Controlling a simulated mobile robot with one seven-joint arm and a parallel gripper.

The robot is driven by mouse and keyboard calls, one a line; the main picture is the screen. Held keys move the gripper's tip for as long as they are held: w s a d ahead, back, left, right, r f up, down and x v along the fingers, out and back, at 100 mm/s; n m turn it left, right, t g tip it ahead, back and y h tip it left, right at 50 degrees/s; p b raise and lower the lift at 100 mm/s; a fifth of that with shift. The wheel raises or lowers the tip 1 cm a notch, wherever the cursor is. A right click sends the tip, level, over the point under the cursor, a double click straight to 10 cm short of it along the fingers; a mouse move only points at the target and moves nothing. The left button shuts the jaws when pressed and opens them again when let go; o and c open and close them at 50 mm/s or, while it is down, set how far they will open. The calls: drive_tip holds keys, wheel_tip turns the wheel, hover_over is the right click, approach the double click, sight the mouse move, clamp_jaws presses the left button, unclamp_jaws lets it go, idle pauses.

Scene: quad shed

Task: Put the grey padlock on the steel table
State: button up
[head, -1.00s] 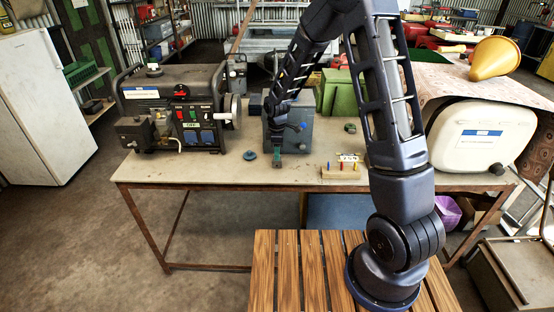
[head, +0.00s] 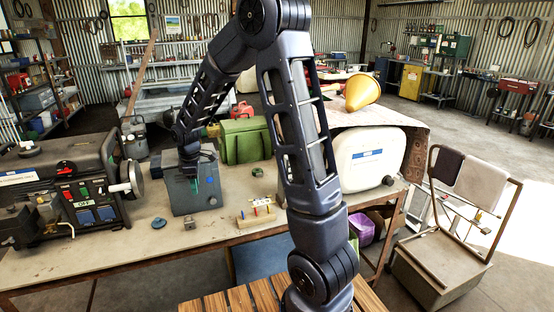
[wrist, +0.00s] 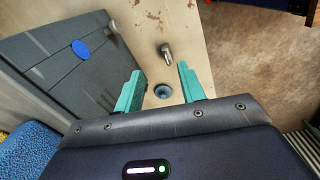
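A small grey metal piece (head: 190,223), which looks like the padlock, sits on the worn beige tabletop (head: 120,240) of the rust-framed table, in front of a grey-blue box. It also shows in the wrist view (wrist: 167,53), beyond the fingertips and touching neither. My gripper (head: 195,184) is above the table, in front of the box. In the wrist view its teal fingers (wrist: 160,88) are apart, with nothing held between them. I take this table as the steel table, though its top looks painted or worn.
A blue-grey disc (head: 159,224) lies left of the grey piece. The grey-blue box (head: 208,196) stands close behind, a generator (head: 70,195) left, a small wooden block with coloured pegs (head: 256,216) right. A green box (head: 246,141) and white tank (head: 350,160) stand farther back.

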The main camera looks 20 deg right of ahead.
drive_tip(key=s+d+r+m+t, duration=0.1)
drive_tip(key=s+d+r+m, duration=0.3)
drive_tip(key=d+r, duration=0.45)
drive_tip(key=s+d+r+m+t, duration=0.1)
drive_tip(key=s+d+r+m, duration=0.4)
drive_tip(key=s+d, duration=0.3)
drive_tip(key=s+d+r+m+t, duration=0.2)
drive_tip(key=s+d+r+m, duration=0.3)
drive_tip(key=s, duration=0.9)
drive_tip(key=d+m, duration=0.1)
drive_tip(key=d, duration=0.2)
drive_tip(key=shift+r+m, duration=0.2)
drive_tip(key=shift+m, duration=0.2)
